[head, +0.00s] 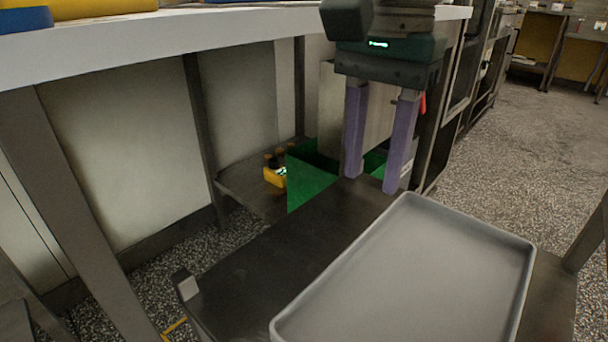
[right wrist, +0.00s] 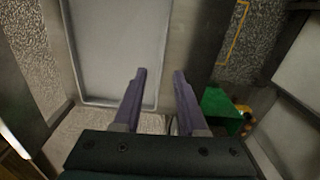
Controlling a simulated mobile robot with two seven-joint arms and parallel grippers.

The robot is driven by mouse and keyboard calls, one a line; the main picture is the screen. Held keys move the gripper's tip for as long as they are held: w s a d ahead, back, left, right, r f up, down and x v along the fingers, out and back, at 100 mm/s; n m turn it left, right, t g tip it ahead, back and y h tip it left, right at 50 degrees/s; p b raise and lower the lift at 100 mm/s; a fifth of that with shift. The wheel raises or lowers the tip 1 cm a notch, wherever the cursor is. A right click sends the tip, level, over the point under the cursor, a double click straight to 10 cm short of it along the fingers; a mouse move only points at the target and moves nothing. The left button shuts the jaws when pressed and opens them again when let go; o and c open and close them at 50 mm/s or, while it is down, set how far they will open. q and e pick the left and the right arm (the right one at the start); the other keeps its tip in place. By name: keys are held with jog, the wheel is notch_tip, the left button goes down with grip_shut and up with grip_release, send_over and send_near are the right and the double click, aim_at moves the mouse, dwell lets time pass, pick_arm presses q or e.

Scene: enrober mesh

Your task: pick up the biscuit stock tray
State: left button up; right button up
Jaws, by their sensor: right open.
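The biscuit stock tray (head: 410,275) is a shallow, empty grey tray with a raised rim. It lies flat on a dark low table at the lower right of the head view. It also shows at the upper left of the right wrist view (right wrist: 115,45). My right gripper (head: 371,182) points down with its two purple fingers apart and nothing between them. It is near the tray's far left corner, apparently above it. In the right wrist view the fingertips (right wrist: 160,72) appear on either side of the tray's long rim. My left gripper is not in view.
The dark table (head: 285,255) has bare room left of the tray. A green bin (head: 308,178) stands behind it, near a yellow container (head: 274,178) on a low shelf. A white counter (head: 180,38) overhangs at the upper left. Speckled floor is open at the right.

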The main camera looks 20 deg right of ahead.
jog(key=f, duration=0.1)
jog(key=b, duration=0.3)
send_over(356, 242)
notch_tip(356, 242, down, 5)
jog(key=shift+s+d+r, duration=0.1)
jog(key=shift+d, duration=0.05)
jog(key=f+b, duration=0.4)
jog(key=f, duration=0.1)
jog(key=shift+a, duration=0.2)
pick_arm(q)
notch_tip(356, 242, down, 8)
pick_arm(e)
jog(key=shift+c, duration=0.3)
grip_shut()
